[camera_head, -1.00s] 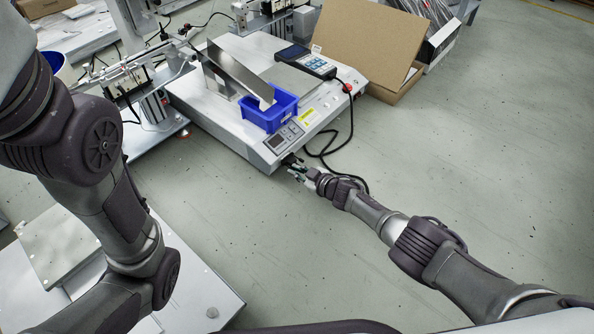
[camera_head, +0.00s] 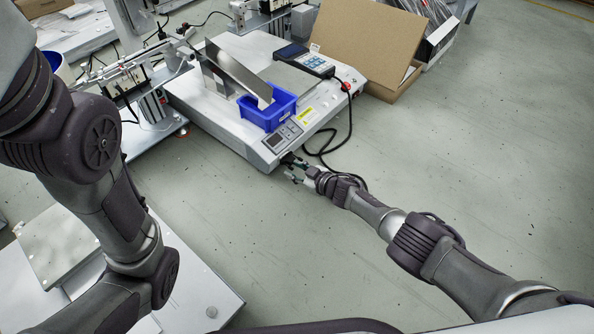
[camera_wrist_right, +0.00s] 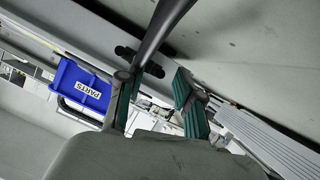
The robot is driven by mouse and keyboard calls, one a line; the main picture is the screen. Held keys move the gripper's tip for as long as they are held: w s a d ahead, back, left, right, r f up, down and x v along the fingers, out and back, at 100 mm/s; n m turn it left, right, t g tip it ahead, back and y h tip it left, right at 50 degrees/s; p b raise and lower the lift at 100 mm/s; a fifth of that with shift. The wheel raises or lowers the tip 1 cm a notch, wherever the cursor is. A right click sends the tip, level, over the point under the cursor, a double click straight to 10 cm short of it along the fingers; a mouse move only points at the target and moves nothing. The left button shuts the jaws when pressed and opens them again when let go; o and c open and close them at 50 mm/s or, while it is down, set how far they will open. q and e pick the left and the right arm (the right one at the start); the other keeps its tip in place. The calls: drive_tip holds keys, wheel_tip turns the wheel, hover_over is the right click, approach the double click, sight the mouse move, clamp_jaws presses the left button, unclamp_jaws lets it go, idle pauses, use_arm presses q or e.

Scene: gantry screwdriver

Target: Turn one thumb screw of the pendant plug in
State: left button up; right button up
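My right gripper (camera_head: 290,169) is at the near corner of the machine's front, its two fingers spread apart. In the right wrist view its green-padded fingers (camera_wrist_right: 156,100) are open with a gap between them. Beyond the gap is a dark plug (camera_wrist_right: 140,62) with a round dark knob on each side, likely its thumb screws. A thick dark cable (camera_wrist_right: 165,20) runs up from it. The gripper does not visibly grip either knob; contact is unclear. In the head view the plug is too small to make out. The pendant (camera_head: 318,65) lies on the machine top. My left gripper is not in view.
The machine (camera_head: 215,115) carries a blue parts bin (camera_head: 265,118) and an upright metal plate (camera_head: 238,72). A black cable (camera_head: 349,125) hangs in a loop beside my right wrist. An open cardboard box (camera_head: 368,40) stands behind. The floor to the right is clear.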

drive_tip(key=shift+d, duration=0.15)
drive_tip(key=shift+s+d+r, duration=0.25)
drive_tip(key=shift+s+d, duration=0.1)
drive_tip(key=v, duration=1)
drive_tip(key=shift+s+r, duration=0.15)
drive_tip(key=shift+s, duration=0.25)
